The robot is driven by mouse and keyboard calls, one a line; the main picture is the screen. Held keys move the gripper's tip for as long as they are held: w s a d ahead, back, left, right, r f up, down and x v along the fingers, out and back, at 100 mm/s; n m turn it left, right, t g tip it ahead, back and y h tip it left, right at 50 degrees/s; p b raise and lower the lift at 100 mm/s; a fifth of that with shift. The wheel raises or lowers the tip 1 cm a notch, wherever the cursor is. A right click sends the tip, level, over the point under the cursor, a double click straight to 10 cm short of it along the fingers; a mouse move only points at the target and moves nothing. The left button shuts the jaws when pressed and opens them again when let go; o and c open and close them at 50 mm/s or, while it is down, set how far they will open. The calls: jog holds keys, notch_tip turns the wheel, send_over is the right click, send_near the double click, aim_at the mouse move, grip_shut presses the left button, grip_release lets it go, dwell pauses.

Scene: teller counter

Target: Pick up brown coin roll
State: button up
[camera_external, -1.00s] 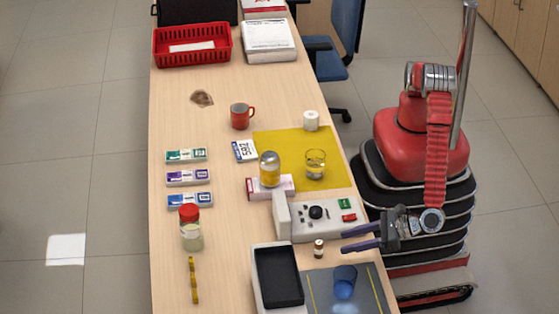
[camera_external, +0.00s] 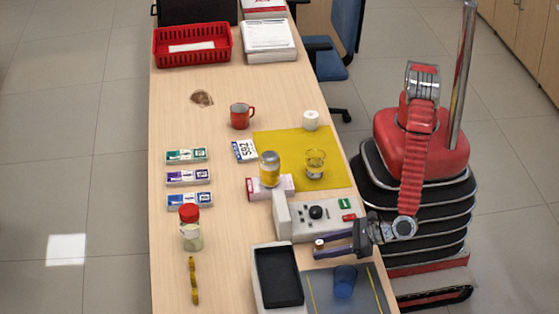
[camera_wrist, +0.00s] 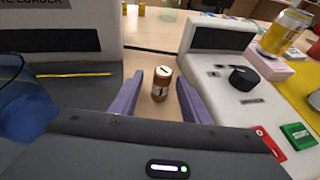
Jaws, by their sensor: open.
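The brown coin roll (camera_external: 319,244) is small and stands upright on the wooden counter, with a pale top. In the wrist view the brown coin roll (camera_wrist: 161,86) shows a dark mark on its top and a label on its side. My gripper (camera_external: 317,248) is open, with its two purple fingers reaching left over the counter's right side. In the wrist view my gripper (camera_wrist: 160,79) has one finger on either side of the roll, near the fingertips. Small gaps seem to show between the roll and the fingers.
A grey control box (camera_external: 330,222) stands just behind the roll. A jar (camera_external: 191,235) stands left; open counter lies between.

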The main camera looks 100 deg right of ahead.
aim_at(307, 256)
jog(key=shift+w, duration=0.15)
jog(key=shift+x, duration=2.55)
jog(key=shift+d, duration=0.15)
grip_shut()
